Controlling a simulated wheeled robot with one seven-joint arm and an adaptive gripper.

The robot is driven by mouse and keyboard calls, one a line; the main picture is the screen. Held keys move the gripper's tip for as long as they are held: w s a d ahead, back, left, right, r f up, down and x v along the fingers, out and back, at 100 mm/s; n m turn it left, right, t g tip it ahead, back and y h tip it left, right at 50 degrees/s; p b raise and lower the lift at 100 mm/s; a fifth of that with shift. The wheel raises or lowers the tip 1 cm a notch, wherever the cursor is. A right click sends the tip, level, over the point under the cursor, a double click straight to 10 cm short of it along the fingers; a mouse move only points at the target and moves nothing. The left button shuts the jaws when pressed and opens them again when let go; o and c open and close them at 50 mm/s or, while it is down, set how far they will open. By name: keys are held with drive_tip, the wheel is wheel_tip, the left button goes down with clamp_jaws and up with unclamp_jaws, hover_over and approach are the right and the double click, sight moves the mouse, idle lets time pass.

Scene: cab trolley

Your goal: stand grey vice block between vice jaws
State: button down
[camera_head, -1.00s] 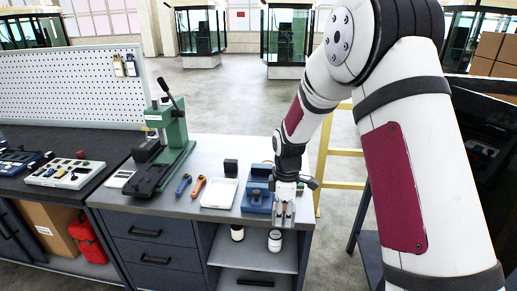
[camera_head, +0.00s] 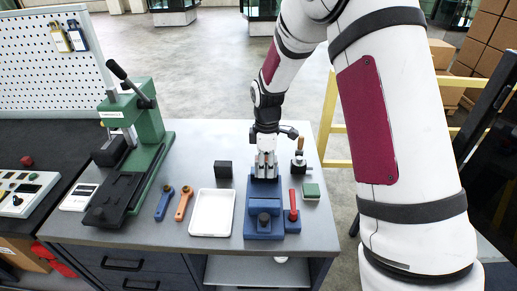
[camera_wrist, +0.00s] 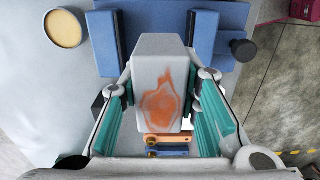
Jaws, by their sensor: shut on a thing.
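The grey vice block (camera_wrist: 158,62) fills the middle of the wrist view, with an orange stain on its facing side. My gripper (camera_wrist: 163,105) is shut on it, with a teal finger pad on each side. The blue vice (camera_head: 263,222) stands on the bench in the head view, and my gripper (camera_head: 265,167) is over its far end. In the wrist view the vice (camera_wrist: 218,14) shows dark jaws left and right of the block's far end. I cannot tell how deep the block sits or whether it touches the jaws. In the head view my fingers mostly hide the block.
Left of the vice are a white tray (camera_head: 212,213), a dark cube (camera_head: 223,169), orange (camera_head: 184,203) and blue (camera_head: 164,203) tools and a green press (camera_head: 149,140). Close on its right are a red-handled tool (camera_head: 293,206) and a green-topped block (camera_head: 311,191).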

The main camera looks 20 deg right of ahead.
drive_tip(key=shift+w, duration=0.45)
drive_tip(key=b, duration=0.2)
approach(264, 194)
drive_tip(key=shift+s+f, duration=0.1)
drive_tip(key=shift+f, duration=2.65)
drive_tip(key=shift+f, duration=0.3)
drive_tip(key=c, duration=1.1)
unclamp_jaws()
